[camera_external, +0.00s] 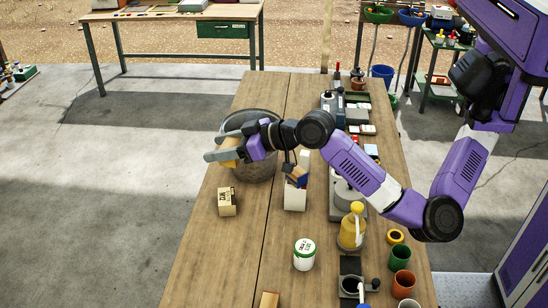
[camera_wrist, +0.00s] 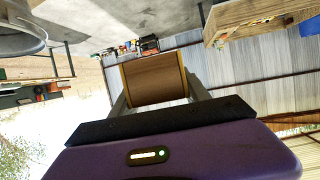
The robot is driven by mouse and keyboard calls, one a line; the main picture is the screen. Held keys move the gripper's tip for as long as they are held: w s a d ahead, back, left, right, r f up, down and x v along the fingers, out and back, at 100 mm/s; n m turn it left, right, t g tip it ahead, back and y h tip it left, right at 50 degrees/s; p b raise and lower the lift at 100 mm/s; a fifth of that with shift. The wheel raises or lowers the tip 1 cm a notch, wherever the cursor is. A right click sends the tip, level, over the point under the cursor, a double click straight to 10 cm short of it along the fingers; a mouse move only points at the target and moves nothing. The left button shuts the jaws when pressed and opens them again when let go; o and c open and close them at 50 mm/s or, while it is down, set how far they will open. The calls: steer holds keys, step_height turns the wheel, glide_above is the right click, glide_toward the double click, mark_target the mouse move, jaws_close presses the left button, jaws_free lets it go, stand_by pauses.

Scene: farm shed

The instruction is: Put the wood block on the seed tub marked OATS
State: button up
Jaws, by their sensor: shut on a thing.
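My gripper (camera_external: 218,147) is shut on the wood block (camera_external: 229,157), held above the far left part of the table, in front of a large grey tub. In the wrist view the block (camera_wrist: 154,78) fills the space between the fingers. No other tub with a readable OATS mark shows.
The large grey round tub (camera_external: 262,170) stands below my wrist. A small box with lettering (camera_external: 227,208) and a white carton holding items (camera_external: 295,197) are nearby. A yellow jug (camera_external: 352,232) and several cups line the right side. The near left tabletop is mostly clear.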

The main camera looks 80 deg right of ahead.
mark_target(230, 144)
steer(key=shift+s+r, duration=1.2)
steer(key=shift+s, duration=0.05)
steer(key=s+a+f+m+h+b, duration=0.1)
steer(key=s+a+f, duration=0.2)
steer(key=s, duration=0.5)
steer(key=s+a+f+m+h, duration=0.1)
steer(key=s+a+f, duration=0.1)
steer(key=s, duration=0.6)
steer(key=shift+m+g+h, duration=0.3)
steer(key=shift+g+h, duration=0.1)
steer(key=f, duration=1.1)
steer(key=s+f, duration=0.1)
steer(key=f, duration=0.5)
steer(key=shift+d, duration=0.3)
steer(key=shift+f, duration=2.35)
